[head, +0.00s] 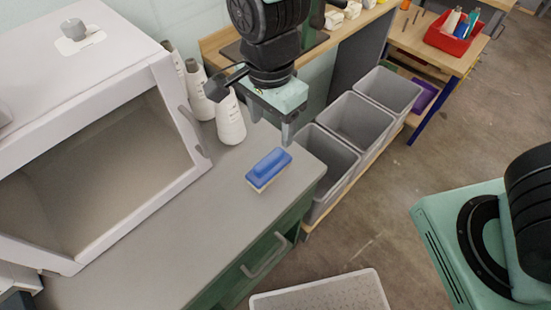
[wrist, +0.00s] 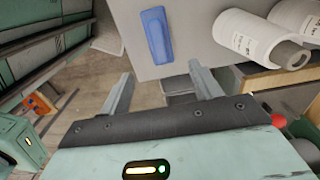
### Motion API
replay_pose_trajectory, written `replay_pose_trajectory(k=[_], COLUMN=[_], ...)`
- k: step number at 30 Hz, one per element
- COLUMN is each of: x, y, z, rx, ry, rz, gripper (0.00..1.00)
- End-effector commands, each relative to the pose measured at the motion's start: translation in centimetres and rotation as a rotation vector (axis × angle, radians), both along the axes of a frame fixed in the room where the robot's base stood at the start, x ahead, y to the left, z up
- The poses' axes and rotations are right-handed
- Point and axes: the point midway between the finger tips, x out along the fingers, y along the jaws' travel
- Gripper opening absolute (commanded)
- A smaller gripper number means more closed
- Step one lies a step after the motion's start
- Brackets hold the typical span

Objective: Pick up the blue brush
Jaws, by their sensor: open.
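The blue brush (head: 269,168) lies on the grey worktop near its right front edge, with a pale base under its blue top. In the wrist view the blue brush (wrist: 157,35) lies beyond my fingertips, on the grey surface. My gripper (head: 271,128) is above the worktop, over and behind the brush in the head view, and does not touch it. In the wrist view its two fingers (wrist: 160,77) are spread apart with nothing between them.
White bottles (head: 229,118) stand behind the brush, close to my gripper. A white cabinet (head: 182,165) stands at left. Grey bins (head: 357,125) stand right of the worktop. A red tray (head: 447,42) sits on a far bench. The worktop (head: 165,240) in front is clear.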

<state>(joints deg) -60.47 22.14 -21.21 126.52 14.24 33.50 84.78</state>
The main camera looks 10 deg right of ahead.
Motion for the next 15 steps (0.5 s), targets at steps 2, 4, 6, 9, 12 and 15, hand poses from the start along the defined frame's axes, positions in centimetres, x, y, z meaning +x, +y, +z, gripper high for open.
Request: replay_pose_trajectory(k=[2, 4, 6, 9, 12, 15], x=[-0.1, -0.1, -0.1, -0.1, 0.0, -0.1], y=[-0.2, -0.2, -0.2, -0.1, -0.1, 0.0], z=[-2.0, -3.5, -4.9, -6.6, -7.8, -8.4], rx=[-0.006, -0.006, -0.004, -0.003, -0.001, -0.001], ry=[0.005, 0.005, 0.004, 0.003, 0.002, 0.002], rz=[-0.001, -0.001, 0.0, 0.0, 0.0, 0.002], gripper=[0.64, 0.64, 0.64, 0.64, 0.64, 0.64])
